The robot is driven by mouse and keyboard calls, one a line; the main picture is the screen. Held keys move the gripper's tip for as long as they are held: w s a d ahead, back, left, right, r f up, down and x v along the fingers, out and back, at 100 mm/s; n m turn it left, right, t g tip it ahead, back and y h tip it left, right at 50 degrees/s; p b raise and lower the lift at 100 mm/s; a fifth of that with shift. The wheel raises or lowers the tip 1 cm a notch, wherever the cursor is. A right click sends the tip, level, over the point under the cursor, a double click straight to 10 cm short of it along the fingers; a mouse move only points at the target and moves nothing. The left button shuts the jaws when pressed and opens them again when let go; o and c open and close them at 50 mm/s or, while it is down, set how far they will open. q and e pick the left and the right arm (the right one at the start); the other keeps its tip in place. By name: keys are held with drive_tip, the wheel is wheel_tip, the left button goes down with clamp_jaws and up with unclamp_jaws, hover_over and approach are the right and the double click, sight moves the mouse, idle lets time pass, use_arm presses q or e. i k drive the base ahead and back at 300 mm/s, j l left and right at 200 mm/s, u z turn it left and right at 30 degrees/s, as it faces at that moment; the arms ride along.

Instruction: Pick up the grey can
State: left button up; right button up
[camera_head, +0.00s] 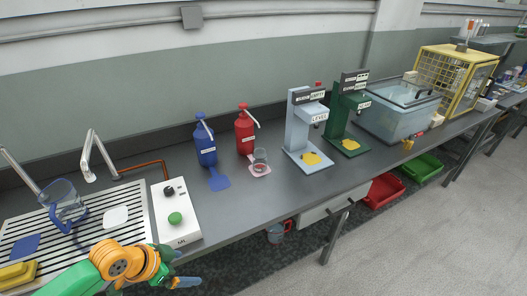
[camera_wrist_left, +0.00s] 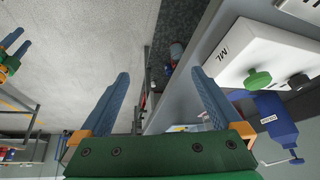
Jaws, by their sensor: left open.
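I cannot make out a grey can for certain in either view. My left gripper (camera_head: 186,283) is low at the front edge of the bench, below the white control box, in the head view. In the left wrist view its two blue fingers (camera_wrist_left: 160,76) stand wide apart with nothing between them. My right gripper (camera_wrist_left: 20,46) shows at the left edge of the left wrist view, its fingers apart and empty. A clear cup (camera_head: 260,157) stands on a pink mat beside the red bottle. A greyish vessel with a red handle (camera_head: 275,234) is below the bench, partly hidden.
The bench holds a slatted tray (camera_head: 137,200) with a jug (camera_head: 62,201), a white box with green knob (camera_head: 176,205), blue bottle (camera_head: 205,145), red bottle (camera_head: 244,135), pale press (camera_head: 300,130), green press (camera_head: 340,115) and glass tank (camera_head: 400,115).

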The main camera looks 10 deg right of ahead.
sight(259, 156)
drive_tip(key=i+l, duration=1.2)
drive_tip(key=i, duration=0.2)
